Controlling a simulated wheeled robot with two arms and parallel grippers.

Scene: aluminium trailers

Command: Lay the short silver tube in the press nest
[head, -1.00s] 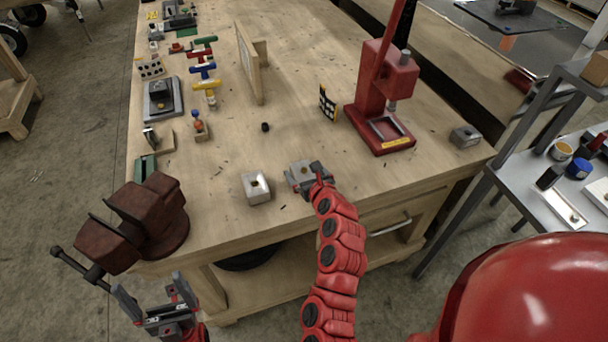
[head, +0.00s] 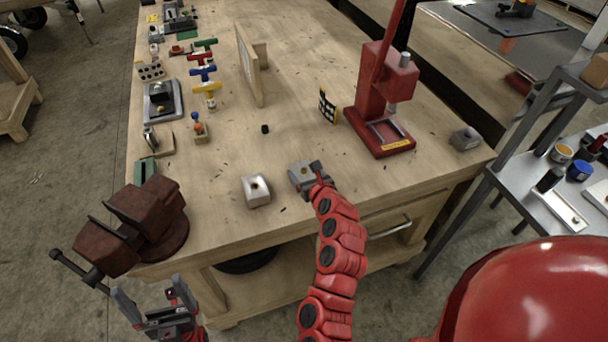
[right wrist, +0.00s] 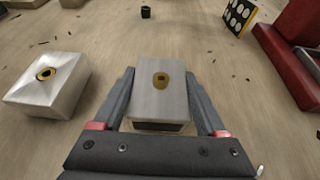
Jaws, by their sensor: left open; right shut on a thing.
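My right gripper (right wrist: 161,104) is shut on a short silver tube (right wrist: 160,88), a boxy grey piece with a brass-ringed hole on top. In the head view the tube (head: 301,175) is at the bench's near side; I cannot tell whether it touches the wood. A similar silver piece (head: 256,191) lies just left of it, also in the right wrist view (right wrist: 47,86). A third silver piece (head: 465,139) is at the right edge. The red press (head: 383,92) stands behind and to the right. Its frame-like nest (head: 373,137) looks empty. My left gripper (head: 146,290) is open and empty, off the bench's front.
A brown vise (head: 135,225) sits at the front left corner. A wooden upright panel (head: 249,63) and several coloured parts are farther back. Bare wood lies before the press.

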